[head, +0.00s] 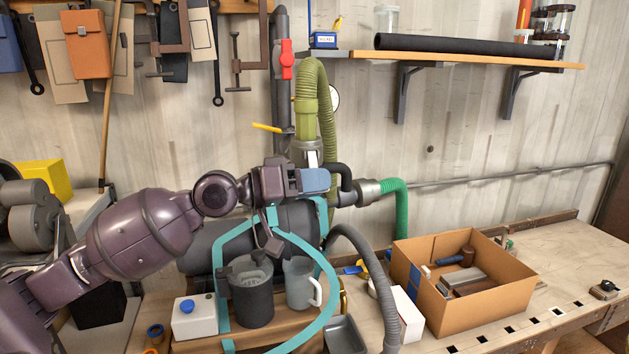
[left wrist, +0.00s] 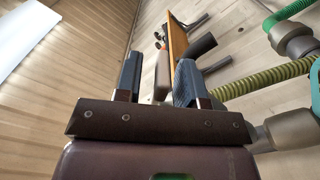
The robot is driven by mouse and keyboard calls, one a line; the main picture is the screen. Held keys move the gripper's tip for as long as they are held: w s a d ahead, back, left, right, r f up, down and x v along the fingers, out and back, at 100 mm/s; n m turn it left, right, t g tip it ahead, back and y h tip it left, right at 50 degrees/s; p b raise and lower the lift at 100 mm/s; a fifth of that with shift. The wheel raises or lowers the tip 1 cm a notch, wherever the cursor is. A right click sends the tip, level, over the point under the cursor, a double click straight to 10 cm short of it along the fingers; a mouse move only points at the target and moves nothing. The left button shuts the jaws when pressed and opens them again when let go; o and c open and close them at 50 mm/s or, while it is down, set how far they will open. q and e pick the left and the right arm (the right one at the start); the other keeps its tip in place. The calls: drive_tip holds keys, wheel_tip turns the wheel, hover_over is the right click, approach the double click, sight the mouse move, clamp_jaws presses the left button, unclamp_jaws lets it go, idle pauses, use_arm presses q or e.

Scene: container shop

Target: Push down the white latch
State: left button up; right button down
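My left gripper (head: 316,181) reaches in from the left and points right in the head view, in front of the pipe fittings. In the left wrist view its two fingers (left wrist: 158,68) stand apart with nothing between them. A small pale upright piece (head: 313,158) shows at the grey collar under the olive ribbed hose (head: 306,112), just above the gripper in the picture. It may be the white latch, but it is too small to be sure. I cannot tell whether the gripper touches it. My right gripper is in neither view.
A dark tank (head: 297,222) in a teal frame (head: 329,273) stands below the gripper. A green hose (head: 397,204) runs off to the right. A cardboard box (head: 463,312) with tools sits on the workbench (head: 566,262). A wall shelf (head: 470,59) hangs upper right.

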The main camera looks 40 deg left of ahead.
use_arm(q)
clamp_jaws()
drive_tip(key=shift+w+a+f+m+b, duration=0.15)
drive_tip(key=shift+f+m+b, duration=0.2)
drive_tip(key=shift+b, duration=0.7)
drive_tip(key=shift+w+a+m+b, duration=0.15)
drive_tip(key=shift+a+m+b, duration=0.05)
drive_tip(key=shift+m+b, duration=0.7)
drive_tip(key=shift+r, duration=0.1)
